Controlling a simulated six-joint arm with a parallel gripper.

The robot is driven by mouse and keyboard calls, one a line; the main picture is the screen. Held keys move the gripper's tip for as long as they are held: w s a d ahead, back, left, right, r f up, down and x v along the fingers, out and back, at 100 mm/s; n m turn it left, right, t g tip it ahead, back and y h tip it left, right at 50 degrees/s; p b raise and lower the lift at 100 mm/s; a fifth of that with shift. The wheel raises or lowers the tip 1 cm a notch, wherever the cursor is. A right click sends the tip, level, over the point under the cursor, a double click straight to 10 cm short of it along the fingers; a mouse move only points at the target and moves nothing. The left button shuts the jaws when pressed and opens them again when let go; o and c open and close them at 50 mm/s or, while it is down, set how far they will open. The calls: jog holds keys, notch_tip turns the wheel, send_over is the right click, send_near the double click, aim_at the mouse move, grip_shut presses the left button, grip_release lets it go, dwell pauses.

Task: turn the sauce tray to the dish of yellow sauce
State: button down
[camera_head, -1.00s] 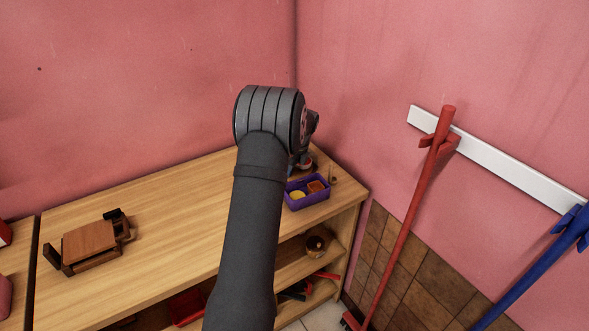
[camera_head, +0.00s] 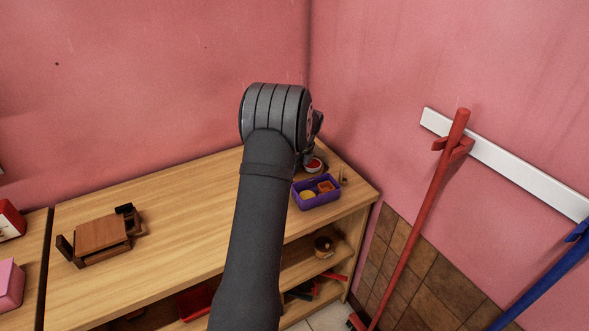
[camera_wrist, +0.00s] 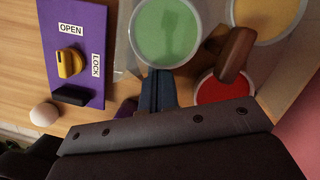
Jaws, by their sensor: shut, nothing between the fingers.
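In the wrist view, the sauce tray holds a green sauce dish (camera_wrist: 167,30) at top middle, a yellow sauce dish (camera_wrist: 268,14) at top right and a red sauce dish (camera_wrist: 222,90) lower right. A brown wooden handle (camera_wrist: 236,55) sits between the yellow and red dishes. My gripper (camera_wrist: 158,76) is shut and empty, its tips close to the near rim of the green dish; I cannot tell whether they touch. In the head view my arm hides the gripper and most of the tray; the red dish (camera_head: 314,165) shows beside my wrist.
A purple panel (camera_wrist: 84,22) with a yellow knob and OPEN and LOCK labels lies left of the tray. A purple box (camera_head: 318,202) stands near the shelf's right end. A wooden press-like object (camera_head: 101,238) is far left. The middle shelf top is clear.

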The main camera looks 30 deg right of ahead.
jog(key=a+v, duration=0.1)
jog(key=v, duration=0.7)
jog(key=shift+s+d+r, duration=0.15)
jog(key=shift+d+r, duration=0.2)
jog(key=shift+d, duration=0.05)
jog(key=c, duration=2.1)
grip_release()
jog(key=shift+s+r, duration=0.1)
jog(key=shift+r, duration=0.25)
jog(key=o, duration=0.4)
jog(key=shift+s+r, duration=0.15)
jog(key=shift+r, duration=0.15)
jog(key=shift+o, duration=1.2)
jog(key=s+d+r+m+t+h, duration=0.1)
jog(key=s+d+r+m+t, duration=0.2)
jog(key=s+r+m+t, duration=0.2)
jog(key=shift+s+d+r+m+t, duration=0.35)
jog(key=shift+s+r+t, duration=0.3)
jog(key=shift+r+t, duration=0.2)
jog(key=x, duration=1.7)
jog(key=shift+d+f, duration=0.2)
jog(key=shift+d, duration=0.05)
grip_shut()
